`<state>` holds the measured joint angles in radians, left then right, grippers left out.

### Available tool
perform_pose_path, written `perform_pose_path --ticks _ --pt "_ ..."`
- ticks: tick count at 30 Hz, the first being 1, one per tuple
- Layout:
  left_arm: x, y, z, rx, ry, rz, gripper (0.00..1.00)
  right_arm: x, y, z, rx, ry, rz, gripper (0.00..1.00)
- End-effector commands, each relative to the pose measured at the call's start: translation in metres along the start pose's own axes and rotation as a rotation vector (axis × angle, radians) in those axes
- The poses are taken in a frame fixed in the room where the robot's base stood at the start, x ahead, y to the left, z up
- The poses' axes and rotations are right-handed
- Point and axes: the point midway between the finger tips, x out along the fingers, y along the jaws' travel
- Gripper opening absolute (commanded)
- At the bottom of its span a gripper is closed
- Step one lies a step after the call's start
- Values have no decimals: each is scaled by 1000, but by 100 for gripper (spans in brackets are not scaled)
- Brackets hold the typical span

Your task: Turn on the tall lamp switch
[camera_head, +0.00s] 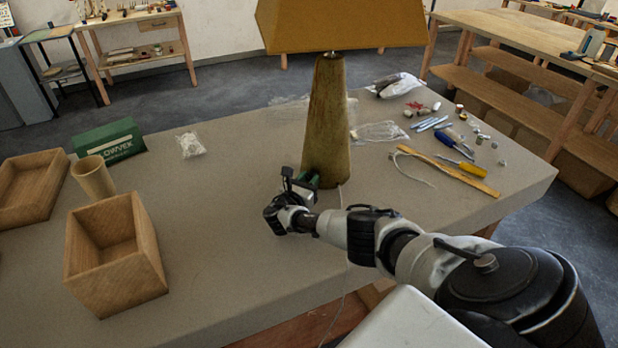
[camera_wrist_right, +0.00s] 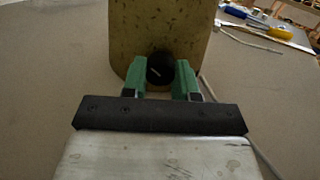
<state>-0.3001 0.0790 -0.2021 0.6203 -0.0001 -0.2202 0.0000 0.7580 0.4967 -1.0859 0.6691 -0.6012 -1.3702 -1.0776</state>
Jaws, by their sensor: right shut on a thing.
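The tall lamp (camera_head: 328,120) stands on the grey table, with a mottled olive-brown tapered base and a mustard shade (camera_head: 340,24). In the right wrist view the lower part of its base (camera_wrist_right: 160,30) fills the top middle. A round black switch knob (camera_wrist_right: 160,69) with a light mark sits low on the base. My right gripper (camera_wrist_right: 160,80) has its green fingers on either side of the knob, shut on it. In the head view the right gripper (camera_head: 308,180) is at the foot of the lamp, and the knob is hidden there. My left gripper is not in view.
An open wooden box (camera_head: 115,255), a cylindrical cup (camera_head: 93,178), a wooden tray (camera_head: 32,188) and a green box (camera_head: 108,141) stand at left. Screwdrivers (camera_head: 455,165), a wooden ruler (camera_head: 448,172) and small parts lie at right. A cord (camera_head: 342,197) runs from the lamp.

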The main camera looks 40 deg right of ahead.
Motion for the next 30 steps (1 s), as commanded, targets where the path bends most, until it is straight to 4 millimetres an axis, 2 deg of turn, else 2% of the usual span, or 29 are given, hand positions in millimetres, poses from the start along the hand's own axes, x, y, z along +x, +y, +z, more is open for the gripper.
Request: perform_pose_path --ticks 8,14,30 --pt "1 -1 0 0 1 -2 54 0 0 -1 25 1 0 5" --pt "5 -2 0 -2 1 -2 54 0 0 -2 114 0 0 5" --pt "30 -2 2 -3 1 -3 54 -1 1 -4 596 1 0 5"
